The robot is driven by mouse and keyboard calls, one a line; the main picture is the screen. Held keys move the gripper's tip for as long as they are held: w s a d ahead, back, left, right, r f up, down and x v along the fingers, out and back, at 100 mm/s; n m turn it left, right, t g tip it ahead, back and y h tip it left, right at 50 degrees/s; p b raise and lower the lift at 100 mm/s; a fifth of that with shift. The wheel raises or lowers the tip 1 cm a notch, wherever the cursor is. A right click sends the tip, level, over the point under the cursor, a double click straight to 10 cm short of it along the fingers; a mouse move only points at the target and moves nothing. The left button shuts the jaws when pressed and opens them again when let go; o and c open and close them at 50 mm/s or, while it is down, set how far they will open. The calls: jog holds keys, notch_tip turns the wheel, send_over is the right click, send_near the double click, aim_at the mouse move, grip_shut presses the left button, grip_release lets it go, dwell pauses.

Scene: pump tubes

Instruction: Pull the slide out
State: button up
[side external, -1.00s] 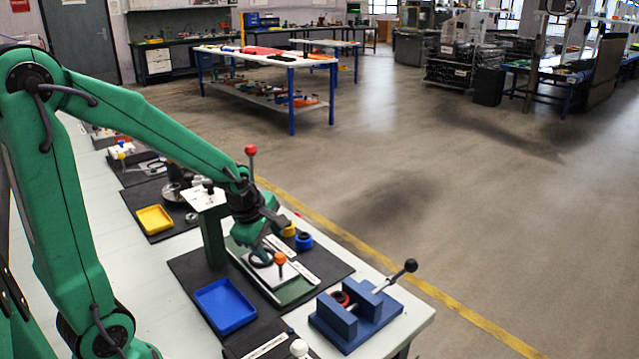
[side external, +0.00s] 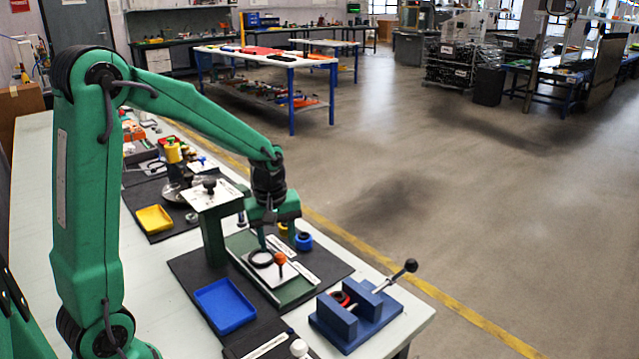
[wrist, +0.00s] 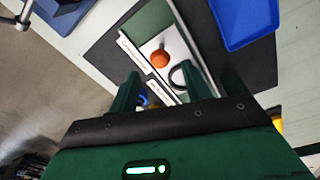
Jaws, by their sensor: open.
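The slide is a white plate (side external: 262,273) with an orange knob (side external: 281,258) and a black ring (side external: 261,259) on it. It lies in a green base with pale rails on the dark mat. My gripper (side external: 276,240) is open and points down above the far part of the slide, beyond the knob. In the wrist view the two fingers (wrist: 165,85) are spread and empty. The orange knob (wrist: 160,58) shows beyond them, with the black ring (wrist: 182,76) beside the right finger. The fingers appear apart from the knob.
A blue tray (side external: 225,306) lies left of the slide base. A blue block fixture (side external: 355,318) with a black-knobbed lever stands at the near right. A green post with a white top (side external: 212,230) stands close left of my gripper. A blue ring (side external: 304,241) sits behind.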

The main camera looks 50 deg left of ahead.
aim_at(280, 255)
jog(key=shift+w+m+g, duration=0.25)
jog(key=shift+m+g, duration=0.15)
jog(key=shift+m, duration=0.8)
jog(key=shift+f, duration=0.2)
jog(key=shift+f, duration=3.75)
grip_shut()
